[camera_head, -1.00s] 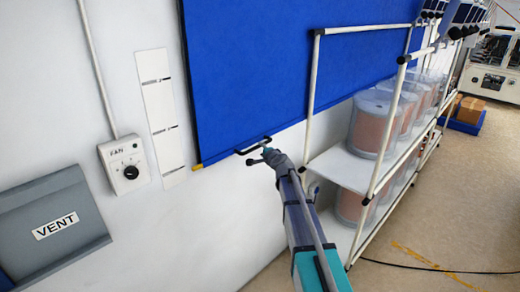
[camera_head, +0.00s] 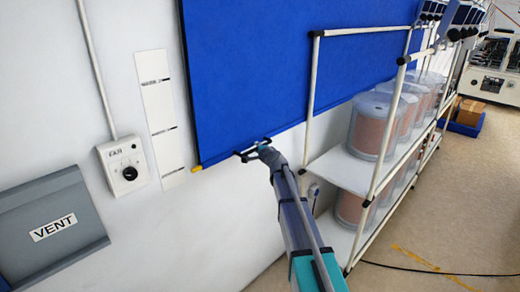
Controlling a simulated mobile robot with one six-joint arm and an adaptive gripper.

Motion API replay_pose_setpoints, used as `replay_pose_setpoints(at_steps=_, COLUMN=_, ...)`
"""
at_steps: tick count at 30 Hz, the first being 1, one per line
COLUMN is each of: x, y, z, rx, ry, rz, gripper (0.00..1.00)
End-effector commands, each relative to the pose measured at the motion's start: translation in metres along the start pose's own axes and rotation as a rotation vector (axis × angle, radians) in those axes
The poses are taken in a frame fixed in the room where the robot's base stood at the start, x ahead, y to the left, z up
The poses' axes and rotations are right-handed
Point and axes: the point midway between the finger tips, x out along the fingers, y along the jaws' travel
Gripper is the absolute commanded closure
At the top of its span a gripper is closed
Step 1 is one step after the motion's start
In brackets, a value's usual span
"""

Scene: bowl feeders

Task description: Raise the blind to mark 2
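The blue blind (camera_head: 290,65) hangs on the white wall. Its lower edge slopes in the picture, with a yellow tip (camera_head: 197,168) at the left corner. A black handle (camera_head: 248,151) sits at that lower edge. A white strip (camera_head: 160,118) with several dark marks is on the wall left of the blind; its print is too small to read. The yellow tip is level with the lowest mark. My gripper (camera_head: 262,146) is at the handle, its fingertips at the handle's right part. The fingers are small and partly merged with the handle, so I cannot tell whether they are closed on it.
A white rack (camera_head: 330,172) with clear tubs (camera_head: 381,124) stands close to the right of my arm. A fan control box (camera_head: 123,166) and a grey vent flap (camera_head: 50,226) are on the wall at left. The floor at right is mostly open, with a black cable.

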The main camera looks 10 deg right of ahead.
Motion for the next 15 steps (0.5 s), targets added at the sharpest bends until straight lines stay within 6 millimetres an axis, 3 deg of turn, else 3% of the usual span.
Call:
replay_pose_setpoints(at_steps=1, x=0.000, y=0.000, z=0.000, rx=0.000, ry=0.000, rz=0.000, gripper=0.84)
replay_pose_setpoints(at_steps=4, x=0.000, y=0.000, z=0.000, rx=0.000, ry=0.000, rz=0.000, gripper=1.00)
replay_pose_setpoints(at_steps=10, x=0.000, y=0.000, z=0.001, rx=0.000, ry=-0.001, rz=0.000, gripper=1.00)
replay_pose_setpoints(at_steps=11, x=-0.002, y=0.001, z=-0.011, rx=0.000, ry=0.002, rz=0.000, gripper=1.00)
replay_pose_setpoints(at_steps=15, x=-0.001, y=-0.001, z=-0.004, rx=0.000, ry=0.003, rz=-0.001, gripper=1.00)
